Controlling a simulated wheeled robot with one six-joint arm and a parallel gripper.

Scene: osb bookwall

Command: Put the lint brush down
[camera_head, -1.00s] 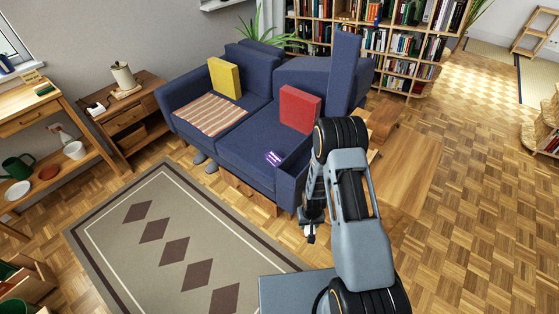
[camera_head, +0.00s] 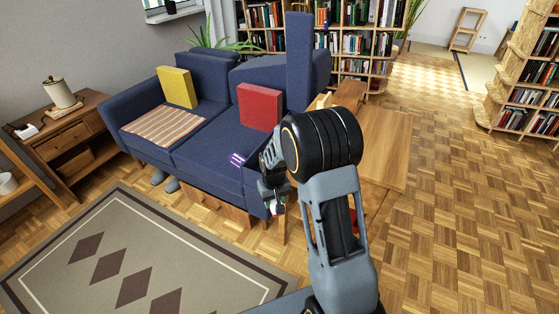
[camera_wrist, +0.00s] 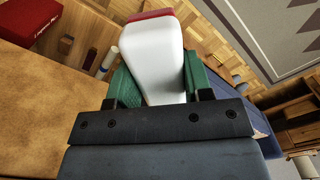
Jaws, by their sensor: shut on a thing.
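The lint brush (camera_wrist: 155,52) is white with a red end. In the wrist view it sticks out from between the two green fingers of my gripper (camera_wrist: 160,80), which is shut on it. The part between the fingers is partly hidden. In the head view my gripper (camera_head: 274,204) hangs low at the right front end of the blue sofa, left of my arm. Only a small pale bit of the brush shows there. The brush is held in the air.
The blue sofa (camera_head: 205,131) bears a yellow cushion (camera_head: 177,88), a red cushion (camera_head: 260,106), a striped cloth (camera_head: 164,126) and a small purple item (camera_head: 237,159). A wooden table (camera_head: 385,150) stands right of it. Parquet at the right and the rug (camera_head: 150,255) are clear.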

